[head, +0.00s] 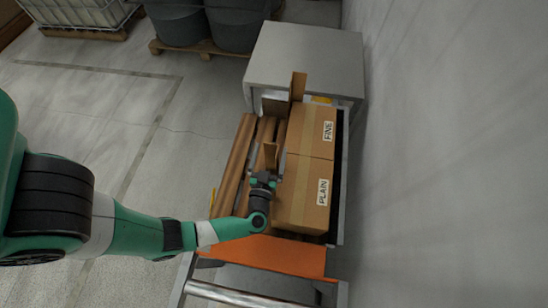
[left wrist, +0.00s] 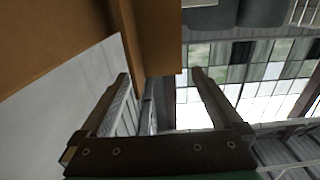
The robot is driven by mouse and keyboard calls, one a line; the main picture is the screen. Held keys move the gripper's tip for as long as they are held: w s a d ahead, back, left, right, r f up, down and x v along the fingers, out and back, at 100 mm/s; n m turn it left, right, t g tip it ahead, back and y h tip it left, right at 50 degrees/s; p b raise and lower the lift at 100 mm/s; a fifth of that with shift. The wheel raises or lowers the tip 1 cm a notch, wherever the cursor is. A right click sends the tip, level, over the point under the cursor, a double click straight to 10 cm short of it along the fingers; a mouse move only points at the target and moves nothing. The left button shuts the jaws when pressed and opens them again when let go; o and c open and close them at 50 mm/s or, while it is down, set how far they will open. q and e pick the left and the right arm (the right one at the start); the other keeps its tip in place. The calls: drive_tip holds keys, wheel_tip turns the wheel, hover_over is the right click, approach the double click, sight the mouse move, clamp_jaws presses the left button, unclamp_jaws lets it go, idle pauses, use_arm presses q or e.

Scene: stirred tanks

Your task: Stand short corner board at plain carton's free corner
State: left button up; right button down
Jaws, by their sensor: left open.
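The plain carton (head: 302,193), labelled PLAIN, sits at the near end of the cart. A short brown corner board (head: 271,155) stands roughly upright by its left side, near the far left corner. My left gripper (head: 267,175) is just on the near side of that board, beside the carton. In the left wrist view my left gripper (left wrist: 160,75) is open, with the corner board (left wrist: 160,38) showing between its fingertips. A brown carton face (left wrist: 50,35) fills the upper left there. The board's foot is hidden in the head view. My right gripper is not seen.
The FINE carton (head: 313,130) stands behind the plain one, with a taller corner board (head: 298,87) at its far left corner. Long brown boards (head: 234,165) lie left of the cartons. A grey cabinet (head: 305,60) stands behind. An orange panel (head: 265,257) is in front.

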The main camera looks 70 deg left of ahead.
sight(271, 145)
use_arm(q)
drive_tip(key=b+x, duration=0.2)
drive_tip(key=x, duration=0.2)
drive_tip(key=shift+a+f, duration=0.15)
drive_tip(key=shift+a, duration=0.2)
drive_tip(key=shift+w+a, duration=0.25)
clamp_jaws()
